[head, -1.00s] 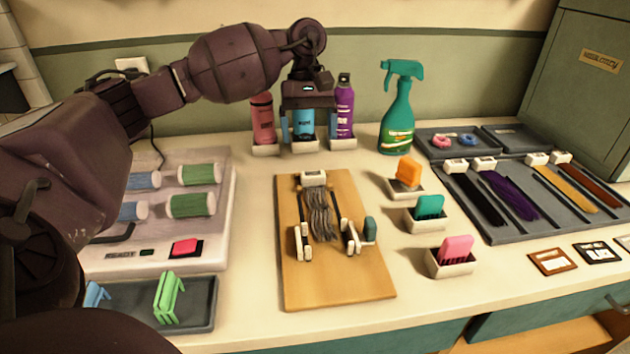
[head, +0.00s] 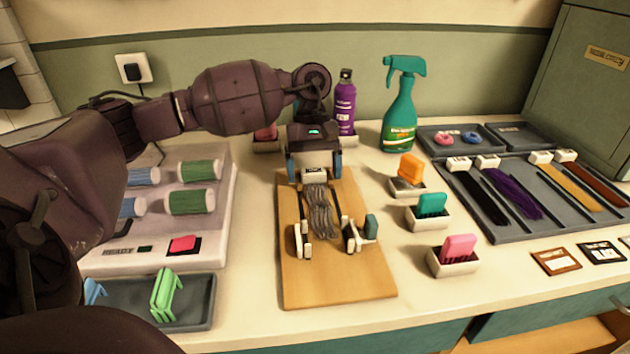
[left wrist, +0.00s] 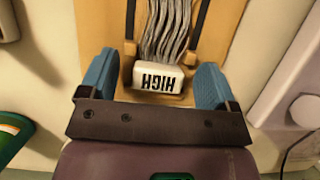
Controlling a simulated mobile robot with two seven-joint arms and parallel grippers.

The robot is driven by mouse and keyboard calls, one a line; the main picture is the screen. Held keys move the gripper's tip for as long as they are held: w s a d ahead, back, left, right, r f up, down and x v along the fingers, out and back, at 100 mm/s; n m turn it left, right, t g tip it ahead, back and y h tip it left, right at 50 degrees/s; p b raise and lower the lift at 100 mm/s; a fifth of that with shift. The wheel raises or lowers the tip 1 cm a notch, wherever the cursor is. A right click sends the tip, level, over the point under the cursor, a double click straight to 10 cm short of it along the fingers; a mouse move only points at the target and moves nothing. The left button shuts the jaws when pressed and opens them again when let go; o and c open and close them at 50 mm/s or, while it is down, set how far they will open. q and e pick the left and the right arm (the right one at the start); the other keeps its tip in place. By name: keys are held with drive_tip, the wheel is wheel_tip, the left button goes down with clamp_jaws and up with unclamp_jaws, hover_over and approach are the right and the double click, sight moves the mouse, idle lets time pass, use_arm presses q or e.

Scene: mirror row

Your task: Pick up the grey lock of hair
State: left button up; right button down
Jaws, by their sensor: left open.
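The grey lock of hair (head: 319,211) lies on the wooden board (head: 338,282), its strands running toward the front between two white clamp posts. My left gripper (head: 314,178) is over the back end of the board. Its blue fingers are open, one on each side of the white block, with a small gap visible at each side (left wrist: 155,78). My right gripper is not in view.
A purple bottle (head: 344,103) and a green spray bottle (head: 399,108) stand behind. Orange, teal and pink combs (head: 458,247) sit in holders to the right. A grey tray (head: 560,215) holds other locks. A roller case (head: 215,235) is at left.

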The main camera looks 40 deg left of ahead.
use_arm(q)
drive_tip(key=shift+c, duration=0.5)
drive_tip(key=c, duration=0.9)
drive_tip(key=shift+r, duration=0.15)
drive_tip(key=shift+c, duration=0.2)
